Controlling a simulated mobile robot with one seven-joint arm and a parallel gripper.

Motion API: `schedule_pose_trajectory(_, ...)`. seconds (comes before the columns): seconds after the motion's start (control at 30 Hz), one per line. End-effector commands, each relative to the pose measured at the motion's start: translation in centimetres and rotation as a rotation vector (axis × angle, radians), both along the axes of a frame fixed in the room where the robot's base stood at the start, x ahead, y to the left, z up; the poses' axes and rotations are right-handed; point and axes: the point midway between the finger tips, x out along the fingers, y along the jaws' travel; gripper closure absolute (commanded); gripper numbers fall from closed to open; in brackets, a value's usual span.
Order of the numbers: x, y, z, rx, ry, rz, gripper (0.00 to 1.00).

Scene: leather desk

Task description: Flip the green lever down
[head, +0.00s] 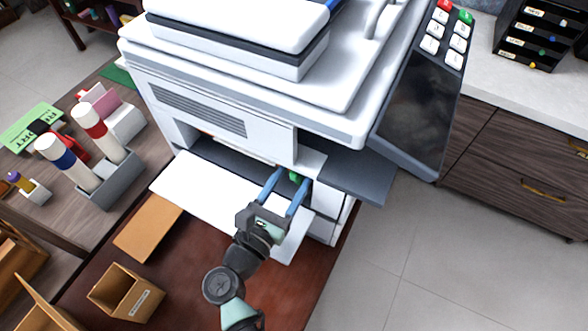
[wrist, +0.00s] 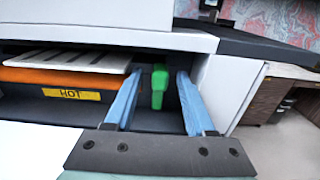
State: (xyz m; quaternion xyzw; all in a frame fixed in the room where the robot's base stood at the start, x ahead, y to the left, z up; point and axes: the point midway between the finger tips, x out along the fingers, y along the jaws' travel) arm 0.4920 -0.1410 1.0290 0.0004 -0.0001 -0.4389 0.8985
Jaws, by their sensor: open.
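The left finger reaches toward the bay's inside and the right finger is close to the bay's right wall. In the head view, my gripper (head: 287,178) reaches into the bay from the front. I cannot tell whether either finger touches the lever.
The white printer (head: 215,110) stands on a reddish-brown desk (head: 190,270). A yellow HOT label (wrist: 72,94) sits under an orange bar left of the lever. A white tray (head: 190,183) juts out below. A control panel (head: 415,100) overhangs on the right. A small cardboard box (head: 125,292) stands front left.

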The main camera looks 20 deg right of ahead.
Motion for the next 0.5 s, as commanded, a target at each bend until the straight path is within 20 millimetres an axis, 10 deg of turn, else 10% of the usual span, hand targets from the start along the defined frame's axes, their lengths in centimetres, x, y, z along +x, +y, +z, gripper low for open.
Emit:
schedule_pose_trajectory(0.4, 0.62, -0.81, -0.02, -0.001, 0.001, 0.0, 0.45)
schedule_pose_trajectory(0.5, 0.61, -0.8, -0.01, -0.001, 0.001, 0.0, 0.61)
